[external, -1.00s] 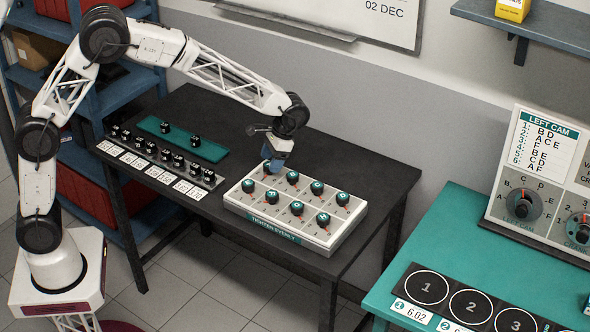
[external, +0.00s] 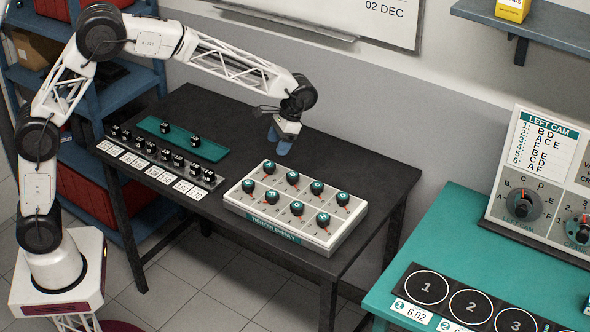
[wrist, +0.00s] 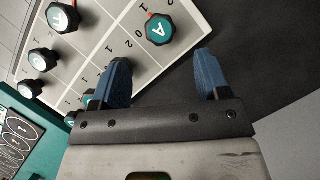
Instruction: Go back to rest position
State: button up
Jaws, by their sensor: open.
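My gripper (external: 283,142) is above the back of the black table in the external view, just behind the white knob box. In the wrist view its two blue fingers (wrist: 163,76) are apart with nothing between them. The white knob box (external: 338,239) holds several dark knobs with teal tops and red pointers. A knob marked A (wrist: 158,29) shows just beyond the fingers in the wrist view, apart from them. The left finger partly hides the box and a knob at its edge.
A row of small black knobs on a grey strip (external: 207,184) and a teal strip (external: 215,154) lie at the table's left. A teal table (external: 440,225) with a dial panel (external: 550,160) stands at the right. The black table's back right (external: 365,170) is clear.

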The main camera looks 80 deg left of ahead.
jog(key=s+d+r+t, duration=0.1)
jog(key=s+d+r, duration=0.25)
jog(key=s, duration=0.45)
jog(key=s+d+r+m+t, duration=0.1)
jog(key=s+d+r, duration=0.1)
jog(key=s+r, duration=0.4)
jog(key=s+d+r+t, duration=0.1)
jog(key=s+d+r, duration=0.25)
jog(key=s, duration=0.55)
jog(key=s+d+f+t, duration=0.1)
jog(key=s+d+t, duration=0.1)
jog(key=s, duration=1.1)
jog(key=s+d+f+m+t, duration=0.1)
jog(key=s+d+t, duration=0.1)
jog(key=s, duration=1.1)
jog(key=shift+s+y, duration=0.25)
jog(key=shift+y, duration=0.05)
jog(key=shift+w, duration=0.15)
dwell(0.4)
